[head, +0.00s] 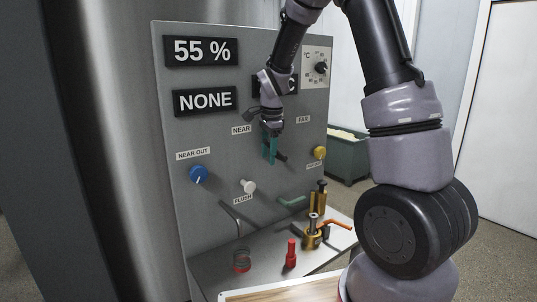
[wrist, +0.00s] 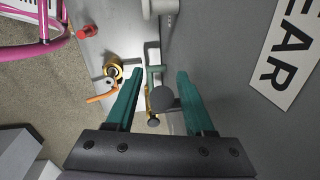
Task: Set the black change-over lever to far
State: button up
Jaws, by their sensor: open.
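The black change-over lever (head: 282,157) is on the grey panel, below and between the NEAR label (head: 241,130) and the FAR label (head: 303,119). In the head view, my gripper (head: 269,150) is at the lever, its teal fingers covering part of it. The NEAR label (wrist: 286,52) is to the right there. How deep the knob sits between the fingers is unclear.
A blue knob (head: 198,174), a white flush knob (head: 247,186) and a yellow knob (head: 319,152) stick out of the panel. Below, a shelf (head: 215,272) carries a red item (head: 291,254) and brass fittings (head: 313,232). An orange handle (head: 338,224) juts out at right.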

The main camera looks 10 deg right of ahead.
jog(key=shift+c, duration=0.2)
grip_shut()
dwell(1.3)
